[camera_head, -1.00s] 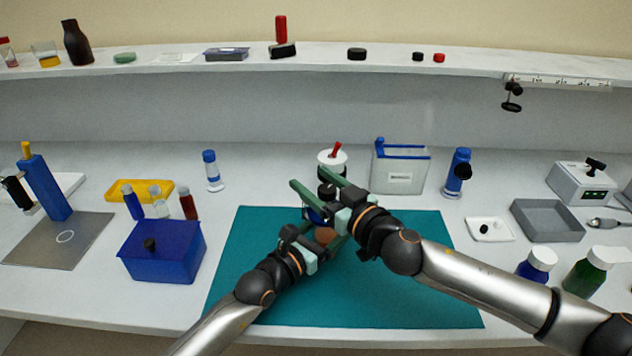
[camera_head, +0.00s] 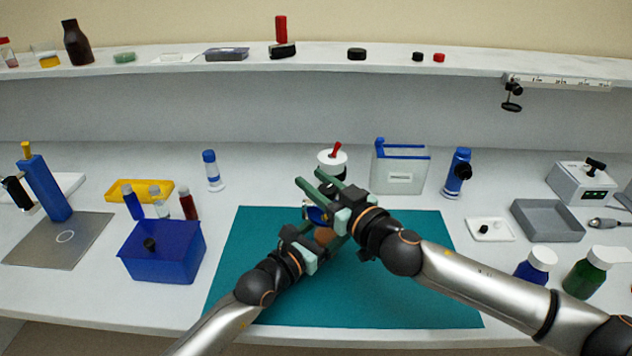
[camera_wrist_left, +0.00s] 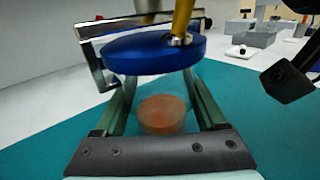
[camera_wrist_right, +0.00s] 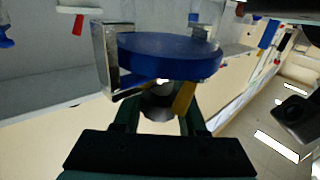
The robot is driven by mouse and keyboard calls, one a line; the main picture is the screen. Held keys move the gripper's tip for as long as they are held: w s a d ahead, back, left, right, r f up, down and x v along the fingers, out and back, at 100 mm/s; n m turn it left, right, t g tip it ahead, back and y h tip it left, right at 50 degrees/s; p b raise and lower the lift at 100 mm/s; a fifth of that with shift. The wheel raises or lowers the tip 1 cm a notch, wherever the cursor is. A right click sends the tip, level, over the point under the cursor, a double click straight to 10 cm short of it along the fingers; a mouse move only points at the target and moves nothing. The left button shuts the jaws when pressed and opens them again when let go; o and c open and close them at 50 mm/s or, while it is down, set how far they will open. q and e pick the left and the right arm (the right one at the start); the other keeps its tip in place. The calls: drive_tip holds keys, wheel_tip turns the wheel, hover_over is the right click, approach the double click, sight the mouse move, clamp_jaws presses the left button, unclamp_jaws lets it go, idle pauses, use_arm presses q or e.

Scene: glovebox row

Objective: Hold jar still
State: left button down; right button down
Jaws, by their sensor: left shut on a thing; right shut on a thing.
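The jar (camera_wrist_left: 161,112) is clear, with a brown-orange content and a blue lid (camera_wrist_left: 150,52). A shiny metal frame (camera_wrist_left: 92,52) and a yellow rod (camera_wrist_left: 182,18) are at the lid. My left gripper (camera_head: 322,226) is shut on the jar's body, below the lid. My right gripper (camera_head: 312,178) reaches in from the right above the lid and is shut on a grey part (camera_wrist_right: 160,104) there. The blue lid also shows in the right wrist view (camera_wrist_right: 168,55), which is upside down. In the head view my grippers hide much of the jar.
A teal mat (camera_head: 400,280) lies under the jar, clear at its front and right. A blue box (camera_head: 163,255) stands left, a white container (camera_head: 398,170) behind, a grey tray (camera_head: 547,222) and bottles (camera_head: 540,262) right. A shelf (camera_head: 340,63) runs along the back.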

drive_tip(key=shift+a+m+t+h, duration=0.1)
drive_tip(key=shift+m+t+h, duration=0.3)
drive_tip(key=shift+d+m+t+h, duration=0.2)
drive_tip(key=shift+m+t+h, duration=0.4)
drive_tip(key=shift+m+h, duration=0.5)
drive_tip(key=shift+w+d+m+t+h, duration=0.1)
drive_tip(key=shift+d+m+t+h, duration=0.15)
drive_tip(key=shift+m+h, duration=0.5)
drive_tip(key=shift+w+d+m+t+h, duration=0.15)
drive_tip(key=shift+m+t+h, duration=0.15)
drive_tip(key=shift+h, duration=0.8)
drive_tip(key=shift+w+d+m+t+h, duration=0.15)
drive_tip(key=shift+m+t+h, duration=0.25)
drive_tip(key=shift+h, duration=0.55)
drive_tip(key=shift+s+d, duration=0.1)
drive_tip(key=shift+d, duration=0.05)
drive_tip(key=shift+c, duration=2.3)
unclamp_jaws()
drive_tip(key=s+d, duration=0.1)
drive_tip(key=s, duration=0.6)
drive_tip(key=shift+s, duration=0.2)
